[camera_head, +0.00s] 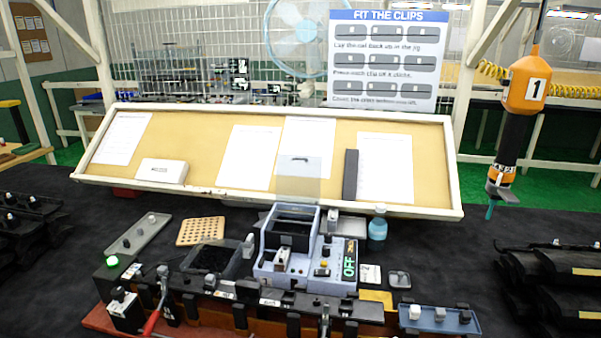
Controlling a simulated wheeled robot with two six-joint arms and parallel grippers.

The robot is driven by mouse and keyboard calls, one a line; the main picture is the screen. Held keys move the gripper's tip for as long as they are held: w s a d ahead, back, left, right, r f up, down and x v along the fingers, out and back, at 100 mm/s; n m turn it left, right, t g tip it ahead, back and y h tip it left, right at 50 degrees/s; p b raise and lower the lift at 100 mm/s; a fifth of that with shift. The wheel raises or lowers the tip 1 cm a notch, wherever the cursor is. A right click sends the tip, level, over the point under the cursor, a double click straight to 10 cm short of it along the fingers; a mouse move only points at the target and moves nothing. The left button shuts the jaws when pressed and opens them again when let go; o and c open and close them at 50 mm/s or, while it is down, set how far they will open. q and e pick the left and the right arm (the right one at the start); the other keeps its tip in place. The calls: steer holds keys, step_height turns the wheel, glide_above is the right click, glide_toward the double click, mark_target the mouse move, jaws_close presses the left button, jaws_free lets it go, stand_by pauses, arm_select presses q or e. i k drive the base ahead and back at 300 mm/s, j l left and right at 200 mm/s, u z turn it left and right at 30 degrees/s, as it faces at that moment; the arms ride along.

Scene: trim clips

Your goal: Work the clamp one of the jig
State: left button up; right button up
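The jig (240,319) runs along the bottom edge of the head view, a long dark bar on an orange-brown and red base. A metal toggle clamp (163,290) with a red handle (151,323) stands at its left end; the handle slants down toward the front. A second metal upright (325,318), perhaps another clamp, stands near the middle, cut off below. I cannot read which is clamp one, nor tell whether either is closed. A green lamp (112,261) is lit at the jig's left. Neither of my grippers is in view.
Behind the jig stands a grey-blue device (287,267) with a green OFF display (349,262). A blue tray of clips (440,319) lies right. Dark trim parts (570,270) fill the right side. An orange tool (525,80) marked 1 hangs above.

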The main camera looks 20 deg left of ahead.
mark_target(153, 318)
steer(key=u, duration=1.75)
steer(key=k+j+z, duration=0.1)
steer(key=z, duration=0.2)
steer(key=k+z, duration=0.35)
steer(key=i+j, duration=0.05)
steer(key=i, duration=0.05)
